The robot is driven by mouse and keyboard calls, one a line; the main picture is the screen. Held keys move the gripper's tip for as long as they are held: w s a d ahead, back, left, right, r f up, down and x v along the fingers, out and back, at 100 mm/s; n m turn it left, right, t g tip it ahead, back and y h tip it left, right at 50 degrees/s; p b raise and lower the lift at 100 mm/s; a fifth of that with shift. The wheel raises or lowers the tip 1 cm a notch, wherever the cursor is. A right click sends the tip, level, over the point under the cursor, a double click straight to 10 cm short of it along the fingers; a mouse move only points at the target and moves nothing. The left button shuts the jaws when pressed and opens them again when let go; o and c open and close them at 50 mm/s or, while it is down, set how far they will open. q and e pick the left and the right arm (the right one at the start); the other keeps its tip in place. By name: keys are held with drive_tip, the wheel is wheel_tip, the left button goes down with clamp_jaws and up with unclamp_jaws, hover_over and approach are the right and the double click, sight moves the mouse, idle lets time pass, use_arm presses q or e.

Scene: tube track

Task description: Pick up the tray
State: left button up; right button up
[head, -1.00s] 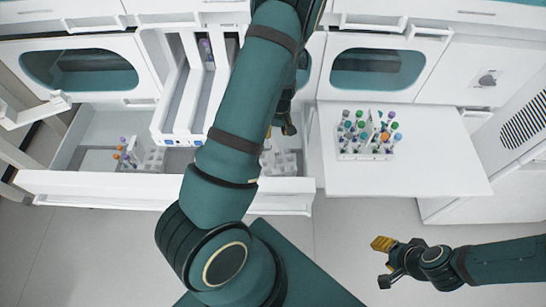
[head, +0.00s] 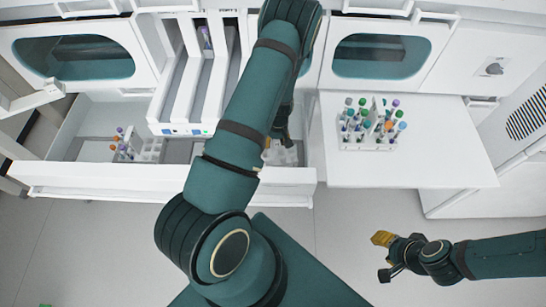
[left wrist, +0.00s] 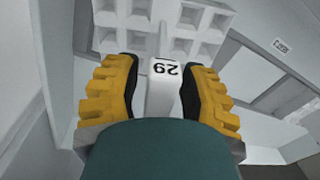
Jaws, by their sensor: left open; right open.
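The tray, a white rack with square wells (left wrist: 125,15), fills the top of the left wrist view. It has an upright white tab marked 29 (left wrist: 164,88). My left gripper (left wrist: 158,75) has its yellow fingers open, one on each side of this tab, with gaps visible. In the head view the rack (head: 283,155) lies in the open drawer, partly hidden by my left arm. My left gripper (head: 278,136) is over it, mostly hidden behind the arm. My right gripper (head: 385,258) is open and empty, low at the right, away from the tray.
The drawer (head: 160,187) also holds a rack with a few coloured tubes (head: 122,145). White lanes (head: 180,110) stand behind it. A white table (head: 410,165) at the right bears a rack of several capped tubes (head: 370,125). The floor in front is clear.

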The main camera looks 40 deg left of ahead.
use_arm(q)
wheel_tip(320, 180, down, 2)
drive_tip(key=shift+r, duration=0.1)
clamp_jaws()
drive_tip(key=shift+s, duration=0.1)
